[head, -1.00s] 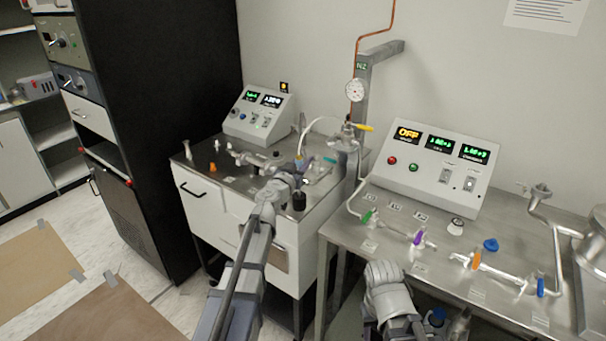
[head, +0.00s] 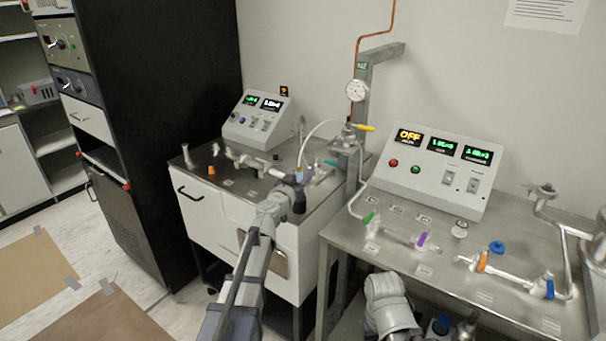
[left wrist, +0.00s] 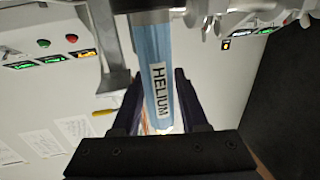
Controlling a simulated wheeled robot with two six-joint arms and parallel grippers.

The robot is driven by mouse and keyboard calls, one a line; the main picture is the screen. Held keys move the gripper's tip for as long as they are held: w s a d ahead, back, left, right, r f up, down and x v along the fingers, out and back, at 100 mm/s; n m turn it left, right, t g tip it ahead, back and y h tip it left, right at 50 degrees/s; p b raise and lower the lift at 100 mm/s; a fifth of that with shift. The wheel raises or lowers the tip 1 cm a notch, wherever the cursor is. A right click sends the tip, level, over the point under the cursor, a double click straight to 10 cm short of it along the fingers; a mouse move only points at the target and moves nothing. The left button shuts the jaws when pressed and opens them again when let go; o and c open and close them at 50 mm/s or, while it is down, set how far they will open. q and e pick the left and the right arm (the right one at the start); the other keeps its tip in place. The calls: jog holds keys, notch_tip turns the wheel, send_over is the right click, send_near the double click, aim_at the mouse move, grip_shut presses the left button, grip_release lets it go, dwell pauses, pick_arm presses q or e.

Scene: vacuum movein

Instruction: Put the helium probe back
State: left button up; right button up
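The helium probe is a blue cylinder with a HELIUM label (left wrist: 160,90) in the left wrist view, lying between the two dark fingers of my left gripper (left wrist: 160,105). The fingers appear closed on its sides. In the head view my left gripper (head: 298,192) is over the rear cart's steel top, and only a small blue part of the probe (head: 299,173) shows. A thin white hose (head: 318,130) arcs from there to the metal post. The probe's resting place cannot be made out. My right gripper is not in view; only a grey link of that arm shows.
The rear cart (head: 205,205) carries glassware and a control box (head: 258,118). A post with a gauge (head: 356,91) stands close right of my left gripper. The right steel table (head: 395,250) holds glass tubing with coloured valves and a control box (head: 435,168) reading OFF.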

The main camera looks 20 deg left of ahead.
pick_arm(q)
jog(key=shift+o, duration=1)
jog(key=shift+s+r+p, duration=0.3)
jog(key=shift+r+p, duration=0.2)
jog(key=shift+p, duration=0.05)
jog(key=s+a, duration=0.1)
jog(key=s, duration=1)
jog(key=shift+s+a, duration=0.15)
jog(key=shift+a, duration=0.25)
jog(key=shift+d, duration=0.1)
